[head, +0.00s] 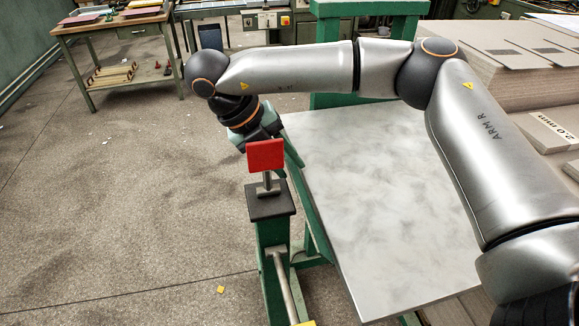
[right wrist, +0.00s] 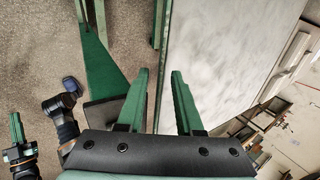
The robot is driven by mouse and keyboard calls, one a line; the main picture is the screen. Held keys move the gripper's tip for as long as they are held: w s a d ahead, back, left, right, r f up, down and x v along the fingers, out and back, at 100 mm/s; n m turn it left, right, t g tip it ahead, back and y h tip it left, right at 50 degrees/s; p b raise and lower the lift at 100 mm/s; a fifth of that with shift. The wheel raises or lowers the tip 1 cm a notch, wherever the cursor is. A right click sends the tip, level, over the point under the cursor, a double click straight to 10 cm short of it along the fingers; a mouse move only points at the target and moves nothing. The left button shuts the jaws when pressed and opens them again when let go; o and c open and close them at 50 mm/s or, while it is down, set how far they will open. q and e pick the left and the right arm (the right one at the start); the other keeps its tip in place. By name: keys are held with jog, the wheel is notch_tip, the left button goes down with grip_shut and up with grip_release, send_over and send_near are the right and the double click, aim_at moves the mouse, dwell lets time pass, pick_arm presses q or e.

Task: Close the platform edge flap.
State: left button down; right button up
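The grey marbled platform (head: 385,200) has a green frame along its left side. I cannot single out the edge flap for certain; a green strip (head: 318,222) runs along the platform's left edge. My right gripper (head: 288,150) reaches across the far part of the platform to that edge, behind the red plate. Contact with the edge is unclear. What looks like my left gripper (right wrist: 16,132) shows small in the right wrist view.
A red square plate (head: 266,156) stands upright on a dark-topped green post (head: 268,198), close in front of my right gripper. Greyboard stacks (head: 520,65) stand at the right. A workbench (head: 112,25) is at the far left. The floor left of the post is mostly clear.

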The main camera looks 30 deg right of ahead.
jog(key=shift+s+d+f, duration=0.1)
jog(key=shift+d+f, duration=0.25)
jog(key=shift+f, duration=0.25)
grip_shut()
dwell(1.1)
